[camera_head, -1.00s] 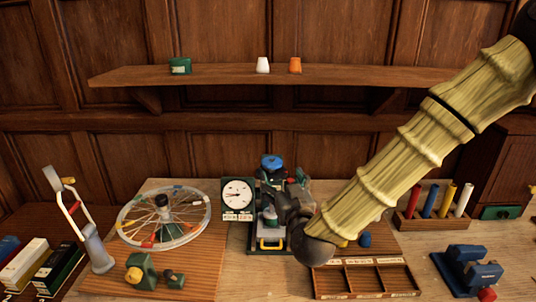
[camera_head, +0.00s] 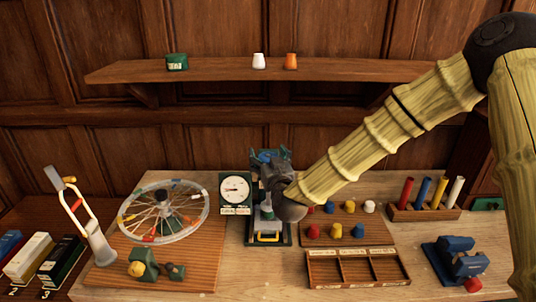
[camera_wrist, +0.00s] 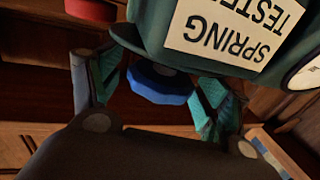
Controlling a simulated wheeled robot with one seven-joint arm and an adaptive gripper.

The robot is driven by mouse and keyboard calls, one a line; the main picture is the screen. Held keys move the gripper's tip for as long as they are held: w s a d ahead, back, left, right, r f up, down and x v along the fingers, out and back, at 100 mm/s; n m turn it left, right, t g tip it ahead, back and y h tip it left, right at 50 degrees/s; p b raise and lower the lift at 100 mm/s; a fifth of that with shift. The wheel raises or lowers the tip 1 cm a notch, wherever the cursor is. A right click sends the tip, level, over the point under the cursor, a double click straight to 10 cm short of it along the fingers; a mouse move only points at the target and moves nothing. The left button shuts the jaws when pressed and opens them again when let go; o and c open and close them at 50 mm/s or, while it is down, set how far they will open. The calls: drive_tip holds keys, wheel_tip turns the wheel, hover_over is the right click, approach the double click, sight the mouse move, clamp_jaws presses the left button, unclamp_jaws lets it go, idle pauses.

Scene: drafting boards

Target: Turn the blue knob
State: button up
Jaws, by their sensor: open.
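The blue knob (camera_wrist: 160,84) sits on the spring tester (camera_wrist: 240,28), which carries a label reading "SPRING TESTER". In the wrist view the knob lies between the two teal finger pads of my gripper (camera_wrist: 158,92). The fingers are open, one on each side of the knob; whether they touch it I cannot tell. In the head view my gripper (camera_head: 270,160) is at the top of the tester (camera_head: 268,238) and hides most of the knob.
A spoked wheel (camera_head: 190,233) stands to the left. A compartment tray (camera_head: 355,283), several coloured pegs (camera_head: 337,230), a rack of rods (camera_head: 424,213) and a blue vise (camera_head: 462,258) are to the right. A shelf (camera_head: 340,74) runs above.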

drive_tip(key=shift+d, duration=0.1)
drive_tip(key=c, duration=1)
drive_tip(key=shift+c, duration=0.2)
drive_tip(key=shift+m+h, duration=0.3)
drive_tip(key=shift+h, duration=0.2)
drive_tip(key=shift+m+h+b, duration=0.4)
drive_tip(key=shift+h+b, duration=0.05)
drive_tip(key=shift+h, duration=0.15)
drive_tip(key=m+h+b, duration=0.1)
drive_tip(key=m+h, duration=0.1)
drive_tip(key=h, duration=0.2)
drive_tip(key=m+h+b, duration=0.1)
drive_tip(key=m+h, duration=0.2)
drive_tip(key=h, duration=0.1)
drive_tip(key=m+g+h, duration=0.3)
drive_tip(key=h, duration=0.2)
drive_tip(key=shift+m+b, duration=0.4)
drive_tip(key=shift+m+g+h+b, duration=0.45)
drive_tip(key=shift+m+g+h, duration=1.6)
drive_tip(key=shift+g, duration=0.25)
drive_tip(key=shift+r, duration=0.1)
